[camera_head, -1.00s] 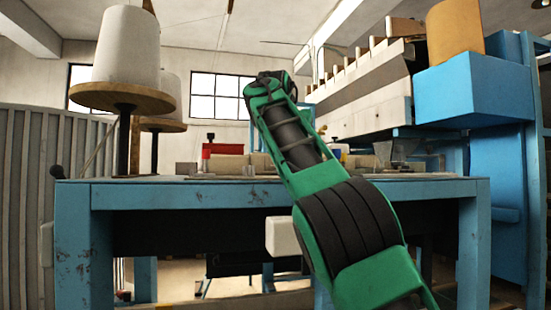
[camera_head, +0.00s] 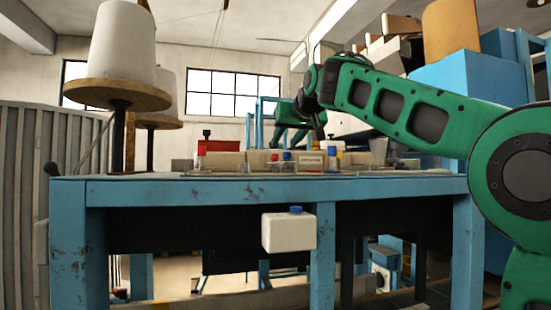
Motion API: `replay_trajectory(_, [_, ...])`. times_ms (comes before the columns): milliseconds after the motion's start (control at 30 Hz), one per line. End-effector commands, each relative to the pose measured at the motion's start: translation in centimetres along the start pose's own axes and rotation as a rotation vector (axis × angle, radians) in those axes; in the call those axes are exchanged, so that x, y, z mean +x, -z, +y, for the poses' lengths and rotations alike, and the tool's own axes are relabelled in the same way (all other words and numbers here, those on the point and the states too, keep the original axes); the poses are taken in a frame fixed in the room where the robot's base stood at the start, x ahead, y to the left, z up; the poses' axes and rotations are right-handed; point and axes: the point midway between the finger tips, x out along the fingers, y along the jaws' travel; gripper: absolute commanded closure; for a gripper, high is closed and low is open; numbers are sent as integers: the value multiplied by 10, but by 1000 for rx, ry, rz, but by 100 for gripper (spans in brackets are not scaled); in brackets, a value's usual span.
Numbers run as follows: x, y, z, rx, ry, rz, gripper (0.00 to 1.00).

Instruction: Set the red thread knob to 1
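The red thread knob cannot be picked out for certain. A small red piece (camera_head: 287,156) shows among small blue and clear parts on the blue table, with a pale label plate (camera_head: 311,160) just right of it. My green arm comes in from the right and bends down over the table's back half. My gripper (camera_head: 317,138) is small and dark at its end, right of the red piece and seemingly above the parts. Its fingers are too small and too dark to tell open from shut. No number or setting is legible.
The blue table (camera_head: 270,189) spans the view. A white box with a blue cap (camera_head: 288,232) hangs at its front. A red box (camera_head: 221,146) stands at the back. Large white thread cones (camera_head: 122,42) stand left; a tan cone (camera_head: 452,38) sits on a blue block at right.

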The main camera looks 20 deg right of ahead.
Motion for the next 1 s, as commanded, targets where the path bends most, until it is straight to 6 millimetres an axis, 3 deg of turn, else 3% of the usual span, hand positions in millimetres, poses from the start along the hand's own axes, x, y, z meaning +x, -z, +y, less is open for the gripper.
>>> replay_trajectory(200, [42,-1,0,0,0,-3,62])
replay_trajectory(433, [74,0,0,1,-1,-1,62])
replay_trajectory(633, [87,0,1,1,-1,-1,62])
replay_trajectory(933, [88,0,1,1,-1,-1,62])
replay_trajectory(1000, [88,0,1,1,-1,-1,79])
